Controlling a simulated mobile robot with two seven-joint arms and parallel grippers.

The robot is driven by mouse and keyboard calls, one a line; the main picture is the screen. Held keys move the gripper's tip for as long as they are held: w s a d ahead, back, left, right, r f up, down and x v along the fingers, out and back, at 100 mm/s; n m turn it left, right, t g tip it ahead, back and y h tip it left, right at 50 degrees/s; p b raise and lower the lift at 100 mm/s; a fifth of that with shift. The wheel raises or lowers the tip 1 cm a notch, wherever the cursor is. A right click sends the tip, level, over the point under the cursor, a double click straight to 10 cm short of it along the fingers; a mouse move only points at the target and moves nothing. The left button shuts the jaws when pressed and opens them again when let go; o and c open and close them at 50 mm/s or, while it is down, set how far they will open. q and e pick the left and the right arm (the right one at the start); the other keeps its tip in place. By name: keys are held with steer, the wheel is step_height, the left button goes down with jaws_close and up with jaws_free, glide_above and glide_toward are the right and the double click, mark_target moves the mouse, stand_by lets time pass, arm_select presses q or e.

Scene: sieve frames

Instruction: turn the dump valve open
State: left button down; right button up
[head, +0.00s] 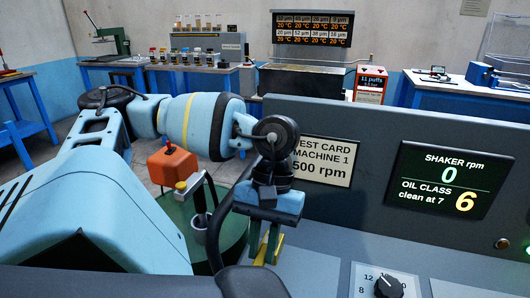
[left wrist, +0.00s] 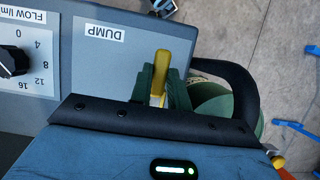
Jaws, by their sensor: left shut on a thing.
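The dump valve shows as a yellow lever handle (left wrist: 161,62) on the grey panel, beside the DUMP label (left wrist: 104,31) in the left wrist view. My left gripper (left wrist: 164,88) is shut on this yellow handle, with one dark green finger on each side. In the head view my left gripper (head: 265,246) points down at the panel's left part, and bits of yellow show at its fingers. The base of the lever is mostly hidden by the gripper. My right gripper is in neither view.
A black dial (head: 388,286) sits on the panel to the right. The display (head: 440,180) reads shaker 0 rpm and oil class 6, clean at 7. A black curved tube (head: 214,225) and a green drum (head: 172,208) stand close left of the gripper.

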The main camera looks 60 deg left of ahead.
arm_select(q)
steer(key=c, duration=1.3)
jaws_free()
steer(key=p+v, duration=0.1)
steer(key=v, duration=0.5)
steer(key=shift+r, duration=0.1)
steer(key=shift+p+v, duration=0.45)
steer(key=shift+v, duration=0.4)
